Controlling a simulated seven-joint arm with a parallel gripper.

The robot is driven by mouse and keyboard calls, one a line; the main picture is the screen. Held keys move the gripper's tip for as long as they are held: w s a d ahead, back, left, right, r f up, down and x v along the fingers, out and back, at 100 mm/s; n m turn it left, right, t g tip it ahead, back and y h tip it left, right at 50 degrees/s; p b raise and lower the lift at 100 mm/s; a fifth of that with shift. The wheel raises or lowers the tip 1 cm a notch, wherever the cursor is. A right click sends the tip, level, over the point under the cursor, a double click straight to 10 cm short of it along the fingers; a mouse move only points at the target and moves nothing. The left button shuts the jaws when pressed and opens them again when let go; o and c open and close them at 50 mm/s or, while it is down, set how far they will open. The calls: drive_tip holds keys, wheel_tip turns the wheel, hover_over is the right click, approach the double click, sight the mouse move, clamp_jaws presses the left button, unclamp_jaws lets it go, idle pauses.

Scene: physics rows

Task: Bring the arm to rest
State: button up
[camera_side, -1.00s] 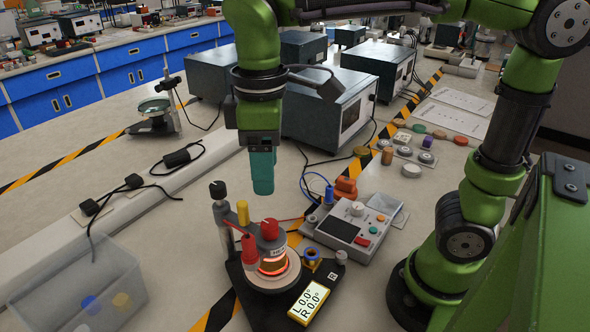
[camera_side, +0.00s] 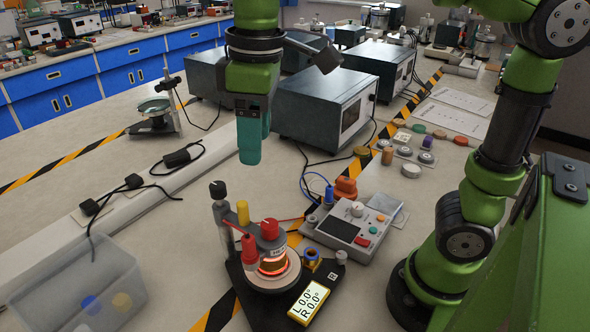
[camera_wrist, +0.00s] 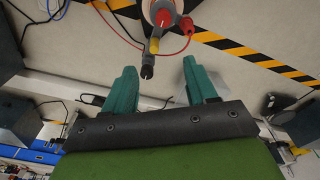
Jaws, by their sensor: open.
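My gripper (camera_side: 250,140) hangs in the air above the bench, pointing down, with teal fingers. In the wrist view my gripper (camera_wrist: 158,80) has its two fingers wide apart with nothing between them. The black-based apparatus (camera_side: 255,292) with a round stage, glowing orange band and red knob stands on the bench below and in front of the fingers, clear of them. Its top also shows in the wrist view, where a red knob (camera_wrist: 165,20) and a yellow post sit beyond the fingertips. A yellow-framed display (camera_side: 309,303) on the base reads L 0.0°, R 0.0°.
A control box (camera_side: 352,228) with a dark screen stands right of the apparatus. Large grey instrument boxes (camera_side: 325,105) stand behind the gripper. A clear bin (camera_side: 80,290) with coloured discs is at lower left. Cables lie along a white rail (camera_side: 130,205).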

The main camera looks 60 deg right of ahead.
drive_tip(key=s+d+f+m+t+y, duration=0.1)
drive_tip(key=s+d+f+m+t, duration=0.1)
drive_tip(key=d+f+m+t, duration=0.1)
drive_tip(key=s+d+f+m+t, duration=0.3)
drive_tip(key=d+f+m, duration=0.2)
drive_tip(key=d, duration=0.3)
drive_tip(key=shift+d+f+m+y, duration=0.25)
drive_tip(key=shift+d+m+y, duration=0.15)
drive_tip(key=shift+m, duration=0.5)
